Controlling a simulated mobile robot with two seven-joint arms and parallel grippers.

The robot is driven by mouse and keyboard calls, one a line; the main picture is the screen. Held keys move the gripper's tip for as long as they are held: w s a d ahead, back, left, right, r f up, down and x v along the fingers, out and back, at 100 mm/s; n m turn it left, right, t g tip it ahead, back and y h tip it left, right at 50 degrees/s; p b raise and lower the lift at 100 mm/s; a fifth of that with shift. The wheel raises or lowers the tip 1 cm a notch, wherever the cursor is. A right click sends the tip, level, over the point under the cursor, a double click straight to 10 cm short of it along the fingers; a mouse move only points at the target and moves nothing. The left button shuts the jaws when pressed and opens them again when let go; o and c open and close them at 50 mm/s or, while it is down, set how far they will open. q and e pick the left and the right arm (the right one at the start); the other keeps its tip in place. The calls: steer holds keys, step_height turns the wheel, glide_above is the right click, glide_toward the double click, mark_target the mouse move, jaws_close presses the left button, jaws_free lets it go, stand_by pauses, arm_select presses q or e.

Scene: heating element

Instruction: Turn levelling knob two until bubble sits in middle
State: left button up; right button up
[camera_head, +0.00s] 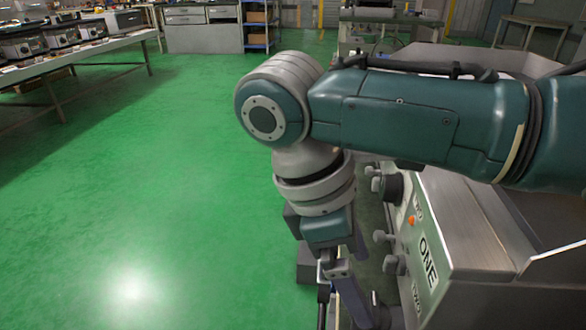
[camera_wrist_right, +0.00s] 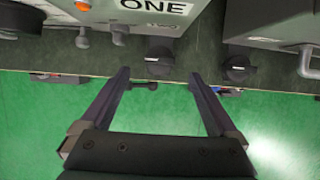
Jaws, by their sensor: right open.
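I cannot tell which is levelling knob two. No bubble shows. My right gripper (camera_wrist_right: 159,74) is open, pointing down beside the machine, with nothing held. My left gripper is out of view.
Smaller grey knobs (camera_wrist_right: 82,38) and an orange button (camera_wrist_right: 82,5) stick out beside the label. A grey handle (camera_wrist_right: 306,62) is at the wrist view's right. Green floor (camera_head: 170,190) is clear to the left; a workbench (camera_head: 75,50) stands far left.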

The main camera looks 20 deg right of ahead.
mark_target(373, 307)
steer(key=b+x, duration=0.1)
steer(key=x, duration=0.4)
steer(key=shift+d+f+b, duration=0.1)
steer(key=shift+f+b, duration=0.2)
steer(key=shift+f, duration=0.05)
steer(key=c, duration=1.4)
